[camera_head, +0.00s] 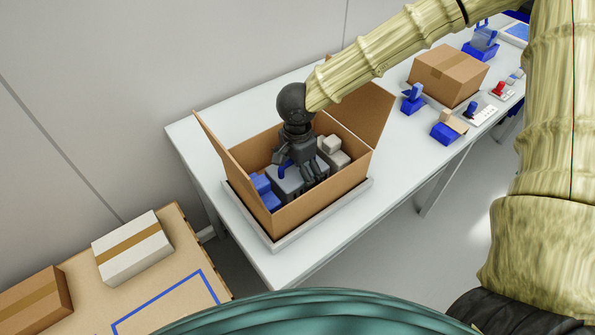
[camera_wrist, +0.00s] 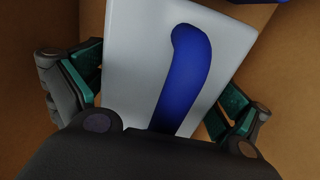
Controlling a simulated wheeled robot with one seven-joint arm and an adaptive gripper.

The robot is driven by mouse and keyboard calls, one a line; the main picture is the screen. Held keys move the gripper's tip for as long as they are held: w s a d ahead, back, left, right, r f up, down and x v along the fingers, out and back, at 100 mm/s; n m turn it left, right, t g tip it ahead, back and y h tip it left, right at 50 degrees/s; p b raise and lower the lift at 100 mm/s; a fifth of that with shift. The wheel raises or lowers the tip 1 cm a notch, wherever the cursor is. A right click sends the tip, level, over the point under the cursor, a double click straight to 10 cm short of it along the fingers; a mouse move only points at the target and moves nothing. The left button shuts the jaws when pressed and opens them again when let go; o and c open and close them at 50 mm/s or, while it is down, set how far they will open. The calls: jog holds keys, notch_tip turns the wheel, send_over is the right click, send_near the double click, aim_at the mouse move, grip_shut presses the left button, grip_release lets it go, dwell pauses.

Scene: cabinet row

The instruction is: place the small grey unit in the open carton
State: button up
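The open carton (camera_head: 322,200) stands in a pale tray on the white table, flaps raised. A grey unit (camera_head: 287,185) with a blue curved handle is inside it, beneath my gripper (camera_head: 315,175). In the wrist view the grey unit (camera_wrist: 135,50) and its blue handle (camera_wrist: 185,75) lie between my spread teal-padded fingers (camera_wrist: 160,90). The fingers are wide apart and do not close on the handle. Whether the pads touch the unit's sides is unclear. The unit's underside is hidden.
The carton also holds blue items (camera_head: 262,190) at left and a pale object (camera_head: 335,152) at right. A closed brown box (camera_head: 448,73) and several small blue-and-white devices stand farther along the table. Boxes (camera_head: 132,247) lie on a lower surface at left.

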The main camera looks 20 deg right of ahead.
notch_tip(320, 180, up, 12)
jog(key=shift+r, duration=0.15)
dwell(0.7)
